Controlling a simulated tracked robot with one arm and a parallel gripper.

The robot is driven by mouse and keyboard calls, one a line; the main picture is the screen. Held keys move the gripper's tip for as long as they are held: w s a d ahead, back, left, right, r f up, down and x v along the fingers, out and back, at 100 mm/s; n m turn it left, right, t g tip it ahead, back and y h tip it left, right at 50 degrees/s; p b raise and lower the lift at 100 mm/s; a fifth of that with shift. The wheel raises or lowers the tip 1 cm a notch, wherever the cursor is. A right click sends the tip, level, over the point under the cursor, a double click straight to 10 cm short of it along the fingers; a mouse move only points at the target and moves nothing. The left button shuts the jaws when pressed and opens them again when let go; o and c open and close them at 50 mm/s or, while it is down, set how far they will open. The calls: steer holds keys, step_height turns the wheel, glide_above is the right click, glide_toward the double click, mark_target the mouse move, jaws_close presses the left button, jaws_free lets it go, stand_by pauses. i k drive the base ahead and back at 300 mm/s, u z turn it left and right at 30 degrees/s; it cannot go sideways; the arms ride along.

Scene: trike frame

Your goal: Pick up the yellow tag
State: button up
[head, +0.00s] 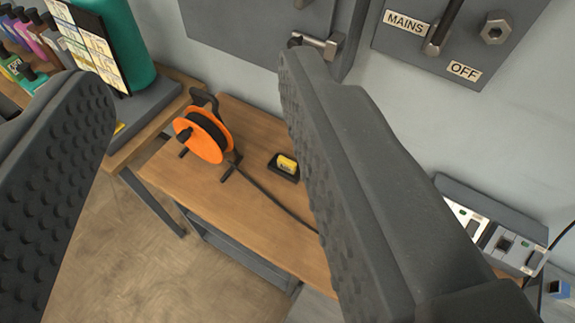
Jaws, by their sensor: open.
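A small yellow tag (287,164) sits in a dark shallow holder (278,173) on the wooden bench. It shows between my two gripper fingers, close to the edge of the right one. My gripper (190,85) is open and empty, with its studded fingers wide apart in the foreground. The tag lies beyond and below the fingers, apart from them. The right finger hides part of the bench just right of the tag.
An orange cable reel (204,137) stands left of the tag, its dark cable running across the wooden bench (225,203). A grey wall panel (455,35) with a MAINS lever is above right. A grey box (490,225) stands at right. A teal cylinder (122,45) stands upper left.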

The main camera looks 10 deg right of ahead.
mark_target(285, 164)
steer(key=z, duration=2.05)
steer(key=k, duration=1)
steer(key=u, duration=1.1)
steer(key=i, duration=1)
steer(key=z, duration=0.05)
